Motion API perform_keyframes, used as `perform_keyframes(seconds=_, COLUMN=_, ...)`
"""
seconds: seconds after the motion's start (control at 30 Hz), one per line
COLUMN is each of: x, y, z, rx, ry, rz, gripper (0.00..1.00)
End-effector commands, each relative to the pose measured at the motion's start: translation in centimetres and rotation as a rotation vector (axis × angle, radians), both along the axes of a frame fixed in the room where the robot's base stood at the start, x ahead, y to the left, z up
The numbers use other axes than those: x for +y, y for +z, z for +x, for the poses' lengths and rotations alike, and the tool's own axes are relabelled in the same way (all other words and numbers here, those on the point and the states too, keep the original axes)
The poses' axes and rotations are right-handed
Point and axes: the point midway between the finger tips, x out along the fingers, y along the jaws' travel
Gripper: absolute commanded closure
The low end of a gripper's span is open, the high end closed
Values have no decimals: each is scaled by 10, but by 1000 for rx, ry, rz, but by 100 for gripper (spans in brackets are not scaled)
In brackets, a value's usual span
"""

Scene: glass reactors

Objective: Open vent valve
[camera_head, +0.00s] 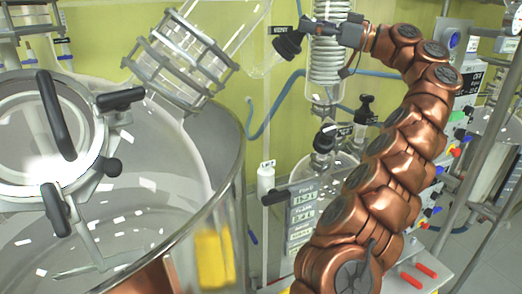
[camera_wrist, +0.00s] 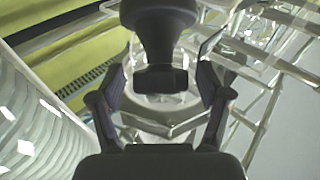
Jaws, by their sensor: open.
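A black valve knob (camera_head: 288,45), which I take to be the vent valve, sits on the glassware at the upper middle, beside a small black label (camera_head: 280,30) that is hard to read. My gripper (camera_head: 308,28) is right beside it, at its right. In the wrist view, the black knob (camera_wrist: 160,30) fills the upper middle, and its near end lies between the fingertips of my gripper (camera_wrist: 160,82). The fingers are apart, with a gap on each side of the knob. I cannot tell how deep the knob is between them.
A glass condenser coil (camera_head: 327,62) stands just behind and below my gripper. A large glass reactor vessel (camera_head: 215,150) with a clamped lid (camera_head: 45,135) fills the left. Another black knob (camera_head: 325,138) is below the coil. A panel with coloured connectors (camera_head: 445,150) is at the right.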

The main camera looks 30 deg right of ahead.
Motion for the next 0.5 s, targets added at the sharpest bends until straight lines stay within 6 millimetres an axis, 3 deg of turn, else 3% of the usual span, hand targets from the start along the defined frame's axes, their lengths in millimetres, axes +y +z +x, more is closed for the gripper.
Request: perform_keyframes(seconds=0.5, x=2, y=0, z=-1, rx=57, ry=-86, rz=67, gripper=24)
